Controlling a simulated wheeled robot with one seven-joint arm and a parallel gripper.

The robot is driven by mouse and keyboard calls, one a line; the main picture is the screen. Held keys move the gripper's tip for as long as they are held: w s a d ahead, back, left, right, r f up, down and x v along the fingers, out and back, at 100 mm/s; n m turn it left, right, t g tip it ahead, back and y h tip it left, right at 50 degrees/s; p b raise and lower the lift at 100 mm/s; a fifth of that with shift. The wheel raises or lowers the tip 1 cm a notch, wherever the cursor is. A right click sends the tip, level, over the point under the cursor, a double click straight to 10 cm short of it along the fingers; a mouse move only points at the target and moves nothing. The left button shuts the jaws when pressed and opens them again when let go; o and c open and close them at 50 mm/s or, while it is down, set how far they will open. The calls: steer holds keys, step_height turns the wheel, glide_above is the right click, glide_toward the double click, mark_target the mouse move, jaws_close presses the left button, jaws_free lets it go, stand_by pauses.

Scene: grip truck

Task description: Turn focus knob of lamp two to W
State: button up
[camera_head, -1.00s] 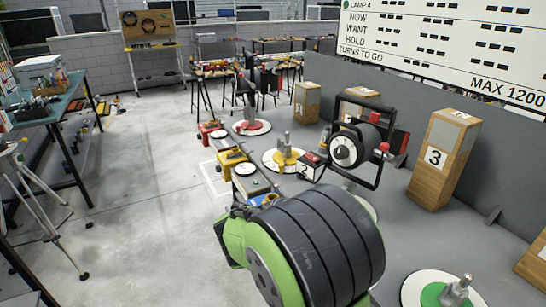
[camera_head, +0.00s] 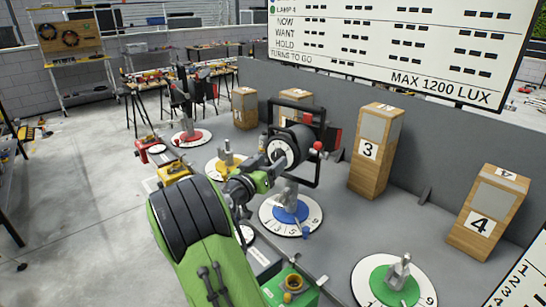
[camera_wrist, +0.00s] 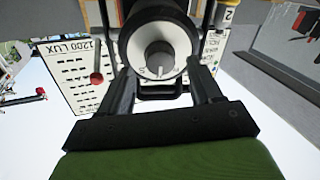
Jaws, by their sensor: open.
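A black lamp (camera_head: 305,140) in a square yoke stands over the blue disc in the head view, with a white dial (camera_head: 283,153) facing my arm. In the wrist view its round face has a white ring (camera_wrist: 180,45) with small marks and a grey focus knob (camera_wrist: 158,57) in the middle. I cannot read the marks, W included. In the head view my gripper (camera_head: 268,172) is close to the dial; contact cannot be told. A tag reading 2 (camera_wrist: 229,14) shows in the wrist view.
A blue disc (camera_head: 290,222), yellow disc (camera_head: 212,168), red disc (camera_head: 184,140) and green disc (camera_head: 378,282) lie along the grey bench. Wooden blocks 3 (camera_head: 366,175) and 4 (camera_head: 478,228) stand behind. A red-tipped lever (camera_wrist: 97,77) is left of the dial.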

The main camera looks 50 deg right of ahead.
mark_target(278, 156)
steer(key=d, duration=0.2)
steer(key=shift+w+d, duration=0.2)
steer(key=shift+d, duration=0.1)
steer(key=c, duration=1)
steer(key=shift+c, duration=0.2)
steer(key=shift+n, duration=0.4)
steer(key=n+p, duration=0.1)
steer(key=n, duration=0.2)
steer(key=shift+n+t+y+p, duration=0.3)
steer(key=shift+n+p, duration=1.4)
steer(key=shift+n, duration=1)
steer(key=o, duration=1)
